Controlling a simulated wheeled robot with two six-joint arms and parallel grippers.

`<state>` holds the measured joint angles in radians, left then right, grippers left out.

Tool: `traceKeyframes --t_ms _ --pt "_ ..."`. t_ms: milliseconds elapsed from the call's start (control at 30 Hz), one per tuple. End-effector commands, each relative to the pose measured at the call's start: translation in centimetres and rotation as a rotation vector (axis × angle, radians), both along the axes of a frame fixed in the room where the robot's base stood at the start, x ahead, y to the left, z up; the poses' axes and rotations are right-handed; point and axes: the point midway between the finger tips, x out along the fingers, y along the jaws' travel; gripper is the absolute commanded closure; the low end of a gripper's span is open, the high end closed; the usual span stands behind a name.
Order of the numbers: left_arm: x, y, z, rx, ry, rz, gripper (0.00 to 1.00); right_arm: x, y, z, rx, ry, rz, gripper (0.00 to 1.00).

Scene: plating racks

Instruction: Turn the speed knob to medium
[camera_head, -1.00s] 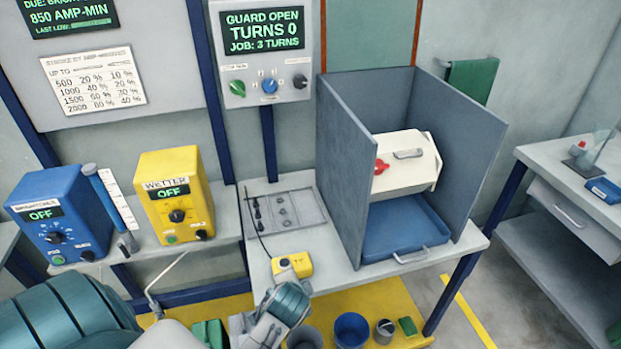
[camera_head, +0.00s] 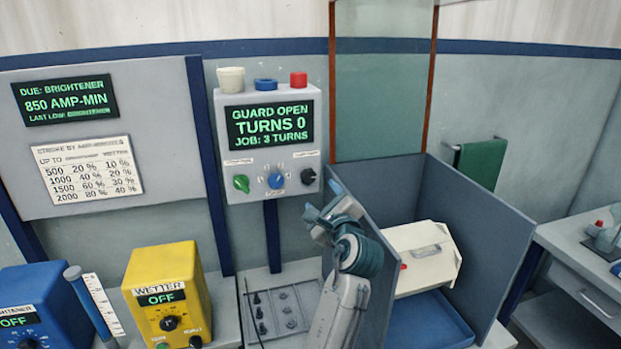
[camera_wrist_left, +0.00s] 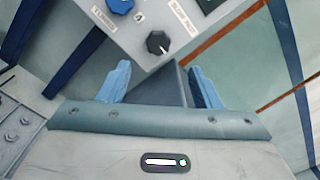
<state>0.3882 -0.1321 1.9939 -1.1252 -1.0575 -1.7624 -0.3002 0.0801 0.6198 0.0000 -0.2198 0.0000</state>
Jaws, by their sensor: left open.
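The grey control box (camera_head: 268,145) on the wall carries a green knob (camera_head: 241,183) at left, a blue dial knob (camera_head: 275,178) in the middle and a black knob (camera_head: 308,176) at right. Their small labels are too blurred to read surely, so I cannot tell which is the speed knob. My left gripper (camera_head: 325,202) is open and empty, below and right of the box, touching no knob. In the left wrist view, the black knob (camera_wrist_left: 158,42) shows beyond the gap between the fingers (camera_wrist_left: 160,85); the blue knob (camera_wrist_left: 120,6) is cut by the top edge. My right gripper is not in view.
The grey booth wall (camera_head: 375,250) stands close to the right of my left arm. The booth holds a white lidded barrel (camera_head: 425,245). The box's screen (camera_head: 270,125) reads GUARD OPEN, TURNS 0, JOB: 3 TURNS. A yellow WETTER unit (camera_head: 165,285) stands at lower left.

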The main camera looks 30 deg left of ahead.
Motion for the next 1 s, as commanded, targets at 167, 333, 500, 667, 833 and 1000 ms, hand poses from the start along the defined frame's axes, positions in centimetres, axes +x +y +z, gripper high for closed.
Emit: traceKeyframes --t_ms 167,333,500,667,833,1000 --pt "1.9 2.4 0.4 0.004 0.003 0.001 0.42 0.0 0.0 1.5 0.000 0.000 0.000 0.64" --pt "4.0 4.8 0.4 0.003 0.003 0.001 0.42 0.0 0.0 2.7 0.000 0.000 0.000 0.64" --pt "5.5 6.5 0.2 0.000 0.002 0.000 0.42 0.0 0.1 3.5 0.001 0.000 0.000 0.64" --pt "6.1 7.2 0.0 -0.003 0.000 0.000 0.42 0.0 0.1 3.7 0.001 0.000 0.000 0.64" --pt "6.1 7.3 -0.1 -0.004 0.000 0.000 0.42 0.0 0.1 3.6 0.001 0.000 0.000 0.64" --pt "6.1 7.3 -0.1 -0.004 -0.001 -0.001 0.55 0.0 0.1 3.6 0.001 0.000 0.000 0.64"
